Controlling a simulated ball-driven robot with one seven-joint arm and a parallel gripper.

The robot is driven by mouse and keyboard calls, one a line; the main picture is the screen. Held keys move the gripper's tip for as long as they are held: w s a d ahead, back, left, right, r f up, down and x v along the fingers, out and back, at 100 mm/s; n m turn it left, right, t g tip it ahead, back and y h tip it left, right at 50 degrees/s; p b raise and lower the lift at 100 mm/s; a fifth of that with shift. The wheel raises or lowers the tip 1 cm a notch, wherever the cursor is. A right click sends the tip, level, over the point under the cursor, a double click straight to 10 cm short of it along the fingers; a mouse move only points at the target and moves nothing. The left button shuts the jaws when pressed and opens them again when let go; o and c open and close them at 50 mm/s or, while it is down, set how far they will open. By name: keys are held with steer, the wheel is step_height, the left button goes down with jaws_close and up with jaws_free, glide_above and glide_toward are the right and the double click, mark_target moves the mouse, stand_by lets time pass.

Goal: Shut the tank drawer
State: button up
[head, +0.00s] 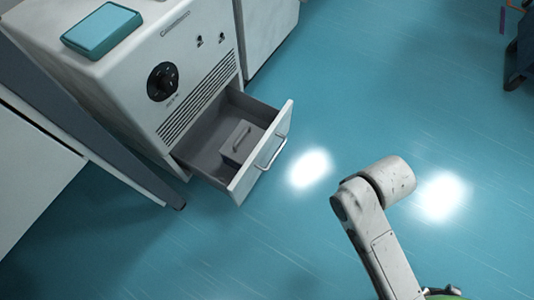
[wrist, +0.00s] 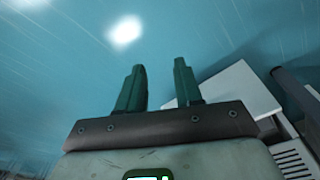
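The tank drawer (head: 258,160) stands pulled out of the low front of a white cabinet unit. It has a white front panel with a bar handle (head: 271,153) and a grey inside holding a small grey box with its own handle (head: 240,136). My gripper (wrist: 160,72) shows in the wrist view with its two dark green fingers apart and nothing between them. Bare floor lies beyond the fingertips. A white panel (wrist: 236,88) to the right of the fingers looks like part of the drawer or unit. The gripper is not visible in the head view.
The white unit (head: 125,75) has a black dial, vents and a teal-topped box (head: 102,30) on it. A table leg (head: 110,150) slants beside it at left. Another white cabinet (head: 268,30) stands behind. The blue floor (head: 330,110) in front is clear, apart from my arm.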

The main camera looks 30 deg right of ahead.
steer(key=w+m+t+y+p, duration=0.1)
steer(key=w+p, duration=0.2)
steer(key=w+a+m+t+y+p, duration=0.1)
steer(key=w+m+p, duration=0.1)
steer(key=w+p, duration=0.1)
steer(key=w+a+m+t+y+p, duration=0.1)
steer(key=w+m+y+p, duration=0.1)
steer(key=w+p, duration=0.1)
steer(key=shift+r+p, duration=0.4)
steer(key=shift+p, duration=0.2)
jaws_close()
steer(key=m+t, duration=0.4)
steer(key=m, duration=0.3)
glide_toward(267, 142)
steer(key=shift+y, duration=0.4)
steer(key=w+f, duration=0.2)
steer(key=f, duration=0.1)
steer(key=w+a+f, duration=0.1)
steer(key=f, duration=0.1)
steer(key=shift+f+b, duration=0.1)
steer(key=shift+b, duration=0.3)
steer(key=shift+w+a, duration=0.25)
steer(key=shift+w, duration=0.1)
steer(key=shift+w, duration=0.1)
